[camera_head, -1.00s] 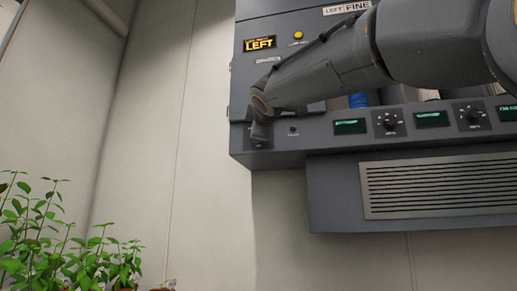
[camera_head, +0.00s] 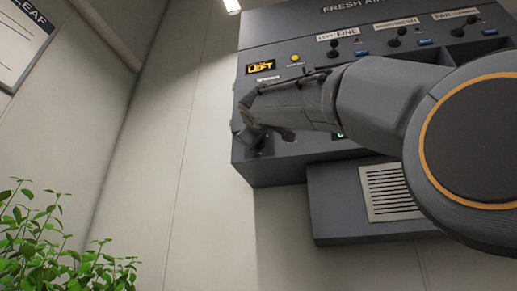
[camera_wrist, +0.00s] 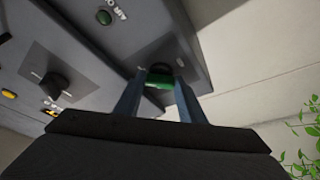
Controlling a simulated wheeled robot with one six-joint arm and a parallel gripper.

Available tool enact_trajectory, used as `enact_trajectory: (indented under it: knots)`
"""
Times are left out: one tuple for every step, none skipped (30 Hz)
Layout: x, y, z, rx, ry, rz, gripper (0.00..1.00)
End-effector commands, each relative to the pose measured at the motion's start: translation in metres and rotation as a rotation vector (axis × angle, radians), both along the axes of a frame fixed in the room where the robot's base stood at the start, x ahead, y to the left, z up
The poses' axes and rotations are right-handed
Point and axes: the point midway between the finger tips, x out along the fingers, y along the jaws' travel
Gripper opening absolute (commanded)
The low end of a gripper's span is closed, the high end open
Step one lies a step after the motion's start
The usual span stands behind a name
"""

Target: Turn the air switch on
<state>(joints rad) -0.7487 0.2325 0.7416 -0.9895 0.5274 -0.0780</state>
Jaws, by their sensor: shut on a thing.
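The grey air control panel (camera_head: 262,172) is mounted on the wall in the head view. My gripper is at its lower left corner in that view, with the fingers hard to make out. In the wrist view, my gripper (camera_wrist: 159,98) has its two blue-grey fingers on either side of a dark switch knob (camera_wrist: 160,70) with a green part below it. The fingers are shut on this knob. A green light or button (camera_wrist: 103,17) beside it has lettering that seems to include "AIR". The knob's exact setting cannot be told.
Another black knob (camera_wrist: 60,86) and a yellow button (camera_wrist: 8,94) are on the panel. Several dials line its top, right of a lit "LEFT" display (camera_head: 261,68). A vented box (camera_head: 335,215) hangs below. Green plants (camera_head: 60,245) stand at lower left.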

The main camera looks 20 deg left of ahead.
Motion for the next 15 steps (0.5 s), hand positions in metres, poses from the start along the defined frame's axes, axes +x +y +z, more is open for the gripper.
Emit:
enact_trajectory:
  knots:
    - [0.0012,0.0008,-0.0034,0.014,0.002,0.000,0.14]
    - [0.0012,0.0009,-0.0033,0.022,0.001,0.000,0.14]
    - [0.0014,0.0011,-0.0036,0.032,0.002,-0.001,0.14]
    - [0.0015,0.0011,-0.0034,0.037,0.002,-0.001,0.14]
    - [0.0013,0.0011,-0.0032,0.043,0.002,-0.001,0.14]
    - [0.0012,0.0011,-0.0028,0.049,0.002,-0.001,0.14]
    - [0.0011,0.0011,-0.0026,0.053,0.002,-0.001,0.14]
    - [0.0010,0.0012,-0.0025,0.057,0.002,-0.001,0.14]
    - [0.0009,0.0012,-0.0023,0.060,0.002,-0.001,0.14]
    - [0.0009,0.0012,-0.0020,0.062,0.002,-0.001,0.14]
    - [0.0007,0.0011,-0.0019,0.063,0.002,-0.001,0.14]
    - [0.0007,0.0011,-0.0016,0.066,0.002,-0.001,0.14]
    - [0.0006,0.0011,-0.0015,0.066,0.002,-0.001,0.14]
    - [0.0005,0.0009,-0.0013,0.066,0.003,0.000,0.14]
    - [0.0005,0.0009,-0.0012,0.066,0.003,0.000,0.14]
